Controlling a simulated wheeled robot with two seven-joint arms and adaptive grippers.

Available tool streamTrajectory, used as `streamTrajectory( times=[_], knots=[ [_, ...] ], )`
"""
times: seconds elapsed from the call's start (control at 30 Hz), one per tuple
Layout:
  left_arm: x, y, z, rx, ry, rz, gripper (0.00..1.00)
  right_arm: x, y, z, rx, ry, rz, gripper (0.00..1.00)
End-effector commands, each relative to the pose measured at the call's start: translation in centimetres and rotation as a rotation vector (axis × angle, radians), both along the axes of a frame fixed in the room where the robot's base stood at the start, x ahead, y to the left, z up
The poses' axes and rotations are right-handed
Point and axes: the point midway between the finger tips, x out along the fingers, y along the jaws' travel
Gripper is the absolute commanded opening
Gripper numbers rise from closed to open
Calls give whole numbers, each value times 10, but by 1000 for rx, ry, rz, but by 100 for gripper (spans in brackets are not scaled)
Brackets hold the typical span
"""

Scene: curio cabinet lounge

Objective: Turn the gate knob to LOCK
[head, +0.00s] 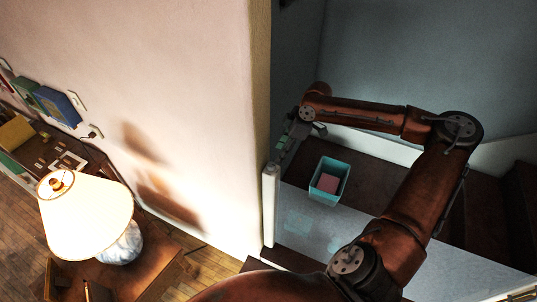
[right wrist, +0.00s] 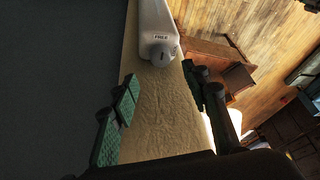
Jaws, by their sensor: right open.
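The gate knob (right wrist: 158,54) is a grey round knob at the end of a white gate housing (right wrist: 157,18) in the right wrist view. The word FREE is printed above it, and the knob's short dark mark appears to line up with it. Other lettering at its right is too small to read. My right gripper (right wrist: 160,79) is open and empty, its green-padded fingers apart, with the knob ahead between and beyond the tips. In the head view my right gripper (head: 284,150) is above the white gate post (head: 270,207); the knob cannot be made out there. My left gripper is not in view.
A pale gate panel (head: 330,226) runs right from the post. A cream wall (head: 190,90) edge is close left of my gripper. A lit lamp (head: 85,210) stands on a table at left.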

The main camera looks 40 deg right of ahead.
Motion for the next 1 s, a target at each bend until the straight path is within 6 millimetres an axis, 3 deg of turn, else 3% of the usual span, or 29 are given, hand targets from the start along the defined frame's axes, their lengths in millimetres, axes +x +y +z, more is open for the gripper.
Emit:
streamTrajectory(
  times=[0.4,0.57,0.8,0.9,1.0],
  knots=[
    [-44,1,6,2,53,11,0,5,9,-54,2,3,-17,42],
    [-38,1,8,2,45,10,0,10,13,-67,2,1,-17,42],
    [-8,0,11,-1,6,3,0,12,15,-70,1,0,-16,42],
    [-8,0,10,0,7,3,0,12,15,-70,1,0,-15,42],
    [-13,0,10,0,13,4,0,12,16,-70,1,0,-14,35]
  ],
)
